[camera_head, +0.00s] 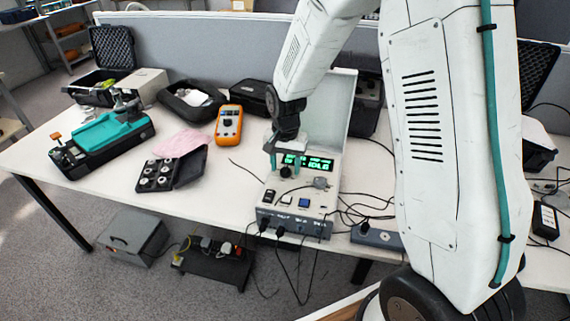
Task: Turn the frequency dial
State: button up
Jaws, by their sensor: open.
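The calibration unit (330,200) stands on the white table with its lid raised behind it. Its green display (318,164) is lit, its left part covered by my gripper. A grey round knob (320,183) sits below the display at the right. A black control (268,196) is at the panel's left, and a blue button (304,203) is near the front. I cannot read which control is the frequency dial. My gripper (279,164) is open, points down, and is over the unit's upper left; contact with a control cannot be made out.
An orange multimeter (229,125) and an open black case of round pieces (165,175) lie left of the unit. A teal-and-black device (108,135) is further left. Black cables run along the unit's front and right, near a power strip (376,236).

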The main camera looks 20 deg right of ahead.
jog(key=c, duration=1)
jog(key=shift+o, duration=0.2)
jog(key=shift+n, duration=0.3)
jog(key=n, duration=1.1)
jog(key=shift+w+r, duration=0.1)
jog(key=o, duration=1)
jog(key=shift+c, duration=0.2)
